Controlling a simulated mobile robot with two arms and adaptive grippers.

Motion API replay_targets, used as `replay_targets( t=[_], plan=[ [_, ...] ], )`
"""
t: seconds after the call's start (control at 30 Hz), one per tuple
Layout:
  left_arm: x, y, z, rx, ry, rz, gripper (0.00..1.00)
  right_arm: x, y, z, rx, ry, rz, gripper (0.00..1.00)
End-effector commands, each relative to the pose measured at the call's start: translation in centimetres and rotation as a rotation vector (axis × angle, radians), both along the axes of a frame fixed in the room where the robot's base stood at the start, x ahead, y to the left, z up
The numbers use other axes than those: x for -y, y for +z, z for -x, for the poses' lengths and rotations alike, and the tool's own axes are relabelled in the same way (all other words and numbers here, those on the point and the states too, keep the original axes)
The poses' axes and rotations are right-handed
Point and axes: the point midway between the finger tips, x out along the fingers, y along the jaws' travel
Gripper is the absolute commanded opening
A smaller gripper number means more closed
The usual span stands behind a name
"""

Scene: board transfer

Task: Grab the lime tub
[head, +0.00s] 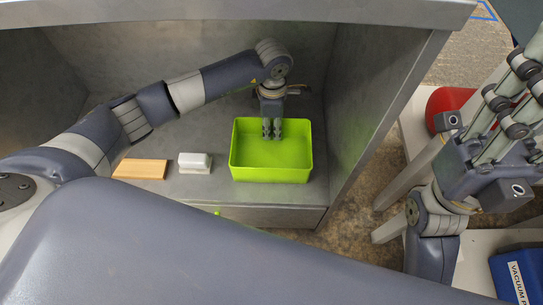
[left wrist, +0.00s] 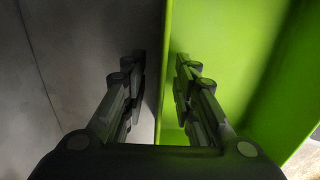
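The lime tub (head: 240,162) is an open, bright green rectangular box on the grey shelf. My left gripper (head: 272,132) points down at the tub's far wall, with fingers showing inside the tub. In the left wrist view, the tub (left wrist: 222,50) fills the right side. The left gripper's fingers (left wrist: 160,78) stand on either side of the tub's wall, one side over grey surface and the other inside the tub. A gap shows between them, so the gripper looks open. My right gripper (head: 503,100) is at the far right, away from the tub, fingers spread and empty.
A wooden board (head: 140,169) and a white block-like item (head: 195,160) lie on the shelf left of the tub. The grey side wall (head: 375,110) stands close on the tub's right. A red object (head: 445,103) and a blue box (head: 515,275) are outside, at right.

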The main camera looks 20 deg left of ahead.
Motion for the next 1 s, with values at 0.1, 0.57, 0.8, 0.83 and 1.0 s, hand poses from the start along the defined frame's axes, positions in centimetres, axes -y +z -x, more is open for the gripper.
replay_targets(
  t=[0.1, 0.57, 0.8, 0.83, 1.0],
  plan=[
    [0.03, -0.92, -0.03, 0.0, 0.0, 0.001, 0.27, -0.04, 0.12, -0.02, 0.014, -0.001, 0.001, 0.4],
    [0.03, -0.89, -0.04, 0.001, 0.0, 0.0, 0.0, -0.06, 0.27, -0.03, 0.015, -0.001, 0.002, 0.4],
    [0.05, -0.84, -0.05, 0.001, 0.0, 0.001, 0.0, -0.07, 0.27, -0.03, 0.015, -0.001, 0.002, 0.4],
    [0.05, -0.84, -0.05, 0.001, 0.0, 0.001, 0.0, -0.07, 0.27, -0.03, 0.015, 0.0, 0.002, 0.4],
    [0.03, -0.47, -0.08, 0.002, 0.0, 0.0, 0.0, -0.06, 0.51, 0.0, 0.016, 0.0, 0.001, 0.4]
  ],
)
